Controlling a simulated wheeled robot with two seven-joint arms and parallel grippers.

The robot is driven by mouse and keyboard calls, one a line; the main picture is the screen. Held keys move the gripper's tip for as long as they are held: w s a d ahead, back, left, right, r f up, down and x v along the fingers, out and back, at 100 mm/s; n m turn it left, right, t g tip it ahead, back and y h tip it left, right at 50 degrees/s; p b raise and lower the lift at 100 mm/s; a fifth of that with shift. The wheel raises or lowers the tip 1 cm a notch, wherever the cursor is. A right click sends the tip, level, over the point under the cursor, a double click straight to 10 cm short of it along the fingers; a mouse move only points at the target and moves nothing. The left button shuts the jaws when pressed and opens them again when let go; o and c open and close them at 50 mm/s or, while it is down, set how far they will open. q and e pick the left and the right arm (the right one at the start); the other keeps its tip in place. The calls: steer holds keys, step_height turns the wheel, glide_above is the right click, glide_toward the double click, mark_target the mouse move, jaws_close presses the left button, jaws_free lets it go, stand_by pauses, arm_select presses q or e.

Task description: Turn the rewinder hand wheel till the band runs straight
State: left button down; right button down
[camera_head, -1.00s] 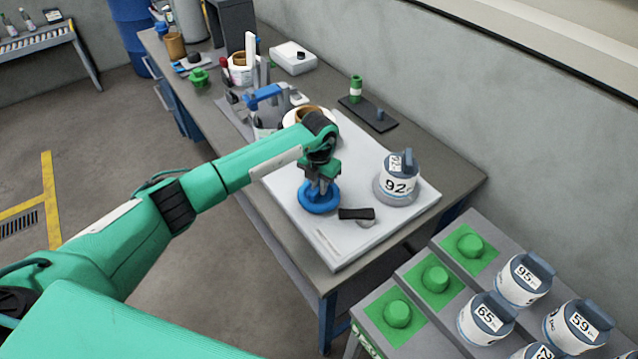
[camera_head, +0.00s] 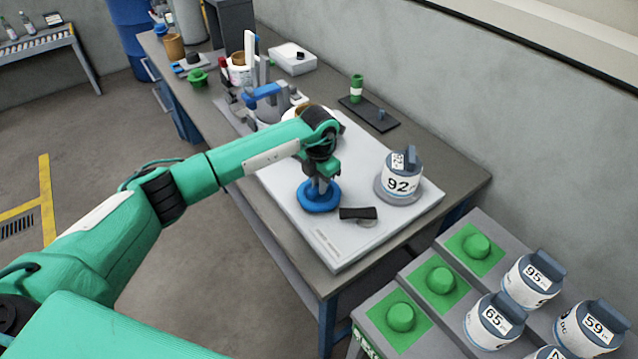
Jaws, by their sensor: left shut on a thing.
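The blue hand wheel (camera_head: 313,201) sits on the front left part of the white rewinder base (camera_head: 338,249). My left gripper (camera_head: 321,183) points down from above and is shut on the hand wheel; its fingertips are partly hidden by my wrist. A reel marked 92 (camera_head: 403,184) stands on a grey round seat at the right of the base. A black handle (camera_head: 358,213) lies beside the wheel. The band's run cannot be made out, as my left arm covers the part behind. My right gripper is not in view.
At the lower right, a grey rack holds several labelled reels (camera_head: 489,321) and green pads with round knobs (camera_head: 440,281). Behind my arm stand a blue clamp-like part (camera_head: 265,92) and a white box (camera_head: 293,58). A dark plate with a green post (camera_head: 356,88) lies near the wall.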

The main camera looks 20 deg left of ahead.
arm_select(q)
steer(key=c, duration=1.4)
jaws_free()
steer(key=shift+o, duration=0.2)
steer(key=shift+r, duration=0.1)
step_height(320, 180, up, 14)
steer(key=b, duration=0.4)
